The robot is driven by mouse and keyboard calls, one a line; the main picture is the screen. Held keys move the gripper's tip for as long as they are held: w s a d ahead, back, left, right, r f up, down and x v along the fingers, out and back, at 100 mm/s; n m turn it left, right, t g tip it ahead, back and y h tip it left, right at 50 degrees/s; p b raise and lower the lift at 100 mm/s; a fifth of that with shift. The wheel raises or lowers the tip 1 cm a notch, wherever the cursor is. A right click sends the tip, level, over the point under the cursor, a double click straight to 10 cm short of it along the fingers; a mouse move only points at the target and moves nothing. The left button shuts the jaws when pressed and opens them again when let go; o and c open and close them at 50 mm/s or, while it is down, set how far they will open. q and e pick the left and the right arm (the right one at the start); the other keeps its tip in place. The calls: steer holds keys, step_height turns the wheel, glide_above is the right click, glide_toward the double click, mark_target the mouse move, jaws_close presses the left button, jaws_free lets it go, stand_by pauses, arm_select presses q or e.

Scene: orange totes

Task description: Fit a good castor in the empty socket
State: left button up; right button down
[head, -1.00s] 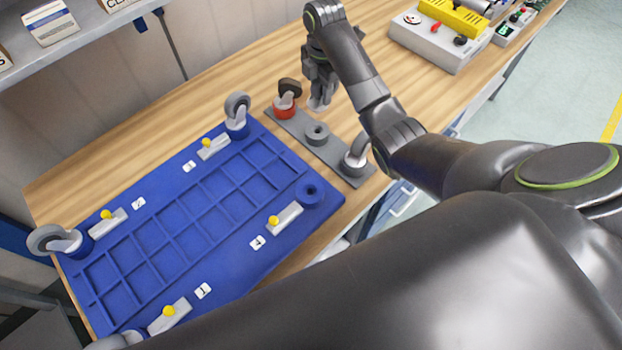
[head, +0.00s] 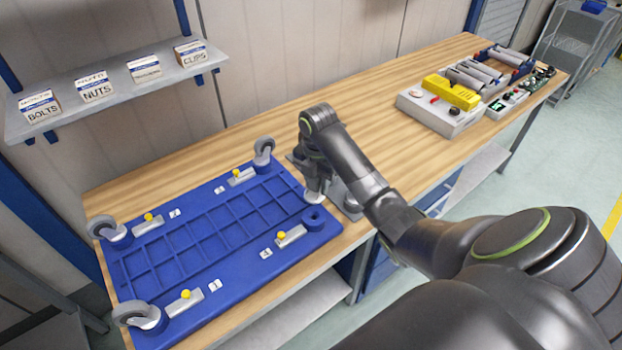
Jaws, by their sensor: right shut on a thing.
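The blue base (head: 236,252) lies on the workbench. Castors stand at three of its corners: far right (head: 264,150), far left (head: 105,228) and near left (head: 140,316). The near-right corner has an empty round socket (head: 314,217). My right gripper (head: 315,188) is shut on a castor, mostly hidden by the fingers; a pale part of it (head: 313,197) shows just above and behind the empty socket, apart from it. The grey castor holder (head: 346,200) is mostly hidden behind my right arm. My left gripper is out of view.
Yellow-knobbed clamps (head: 290,236) stand along the base's edges. A grey box with a yellow block (head: 452,92) and a tray of cylinders (head: 490,68) sit at the far right of the bench. A shelf with labelled boxes (head: 95,87) hangs at upper left.

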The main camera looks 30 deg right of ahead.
steer(key=f, duration=0.3)
steer(key=shift+w+d, duration=0.15)
steer(key=shift+w, duration=0.2)
steer(key=shift+s+f, duration=0.1)
steer(key=shift+f, duration=0.95)
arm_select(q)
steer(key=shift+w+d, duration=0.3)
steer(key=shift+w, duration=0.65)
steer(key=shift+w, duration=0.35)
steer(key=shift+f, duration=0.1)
arm_select(e)
steer(key=shift+s+f, duration=0.1)
steer(key=shift+f, duration=0.25)
arm_select(q)
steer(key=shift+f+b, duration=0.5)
steer(key=shift+b, duration=0.2)
arm_select(e)
steer(key=shift+f, duration=1.35)
steer(key=shift+f, duration=0.2)
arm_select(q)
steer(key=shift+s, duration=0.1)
arm_select(e)
steer(key=c, duration=0.9)
jaws_free()
